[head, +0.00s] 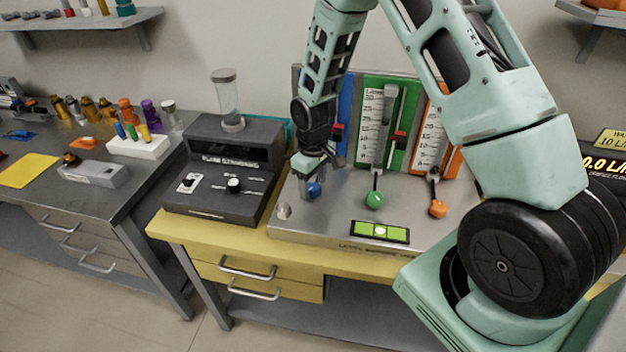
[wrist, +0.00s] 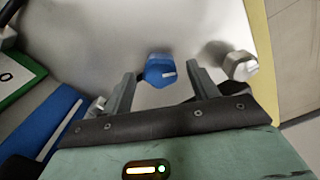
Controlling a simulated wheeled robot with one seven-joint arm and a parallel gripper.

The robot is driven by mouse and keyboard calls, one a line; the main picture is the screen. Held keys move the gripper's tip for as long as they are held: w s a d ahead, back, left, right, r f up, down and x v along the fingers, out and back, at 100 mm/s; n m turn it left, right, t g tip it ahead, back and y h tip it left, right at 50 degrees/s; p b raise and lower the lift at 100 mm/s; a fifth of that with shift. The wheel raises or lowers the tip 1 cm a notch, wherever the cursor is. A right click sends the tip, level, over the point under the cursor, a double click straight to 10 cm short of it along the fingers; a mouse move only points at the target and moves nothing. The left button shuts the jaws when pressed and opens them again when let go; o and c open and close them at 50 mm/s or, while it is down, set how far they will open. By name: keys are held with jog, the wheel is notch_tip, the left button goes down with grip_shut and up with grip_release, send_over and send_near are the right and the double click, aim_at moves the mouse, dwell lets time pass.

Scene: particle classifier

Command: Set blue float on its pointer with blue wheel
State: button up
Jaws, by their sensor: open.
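The blue wheel (head: 314,189) is a faceted blue knob at the front left of the metal flow panel. In the wrist view the blue wheel (wrist: 160,71) lies between and just beyond my two fingertips, with a pale mark on its face. My gripper (head: 306,180) points down over it. Its fingers (wrist: 159,85) are open on either side of the knob, and I cannot tell if they touch it. The blue panel (head: 345,120) stands behind my arm. Its float, pointer and scale are mostly hidden by my arm; a red pointer (head: 337,130) shows at its right edge.
A green wheel (head: 375,200) and an orange wheel (head: 438,208) stand to the right on the same base. A silver knob (head: 283,211) sits left of the blue wheel and shows in the wrist view (wrist: 241,66). A green level (head: 380,231) lies in front. A dark flow-standard box (head: 225,170) stands left.

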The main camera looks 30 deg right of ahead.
aim_at(313, 186)
notch_tip(313, 186, up, 17)
jog(key=b, duration=0.2)
jog(key=shift+r, duration=0.2)
dwell(0.5)
jog(key=s+a+r+n, duration=0.2)
jog(key=s+a, duration=0.7)
jog(key=a, duration=0.4)
jog(key=s+a, duration=0.3)
jog(key=s, duration=0.6)
jog(key=s+a+n, duration=0.1)
jog(key=s+a, duration=0.2)
jog(key=s, duration=0.6)
jog(key=shift+a+f+n+y, duration=0.15)
jog(key=shift+a+n+y, duration=0.15)
jog(key=shift+a, duration=0.1)
